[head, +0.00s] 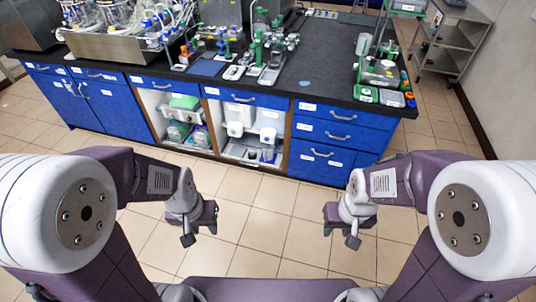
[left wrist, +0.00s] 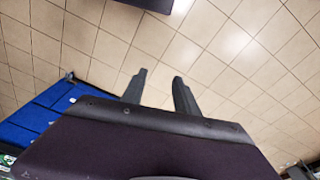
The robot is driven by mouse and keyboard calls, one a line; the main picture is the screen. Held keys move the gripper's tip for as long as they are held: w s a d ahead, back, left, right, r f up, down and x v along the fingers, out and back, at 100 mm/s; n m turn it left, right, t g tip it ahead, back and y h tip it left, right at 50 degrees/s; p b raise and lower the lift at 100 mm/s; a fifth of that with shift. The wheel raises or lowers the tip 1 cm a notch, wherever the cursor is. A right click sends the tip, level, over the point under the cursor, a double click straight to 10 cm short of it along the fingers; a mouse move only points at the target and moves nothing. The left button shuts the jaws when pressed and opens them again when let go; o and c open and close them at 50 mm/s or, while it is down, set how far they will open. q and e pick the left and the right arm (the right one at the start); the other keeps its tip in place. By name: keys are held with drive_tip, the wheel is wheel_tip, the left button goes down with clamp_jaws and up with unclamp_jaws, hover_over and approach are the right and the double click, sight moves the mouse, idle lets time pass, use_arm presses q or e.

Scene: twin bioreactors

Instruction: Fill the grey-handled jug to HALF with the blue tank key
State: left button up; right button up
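I cannot make out a grey-handled jug or a blue tank key for sure in either view. My left gripper (head: 200,226) hangs over the floor in front of the blue cabinets, well away from the bench. In the left wrist view its two fingers (left wrist: 158,88) stand apart with only floor tiles between them, so it is open and empty. My right gripper (head: 340,226) also hangs over the floor at the right, away from everything; its finger gap is too small to judge.
A black-topped bench (head: 318,70) with blue cabinets (head: 335,140) runs across the back. Glass vessels stand in a metal tray (head: 110,47) at its left. Green-and-grey equipment (head: 262,55) stands mid-bench, more at the right end. A metal cart (head: 452,42) is at far right. Tiled floor (head: 265,215) is clear.

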use_arm(q)
clamp_jaws()
idle(1.6)
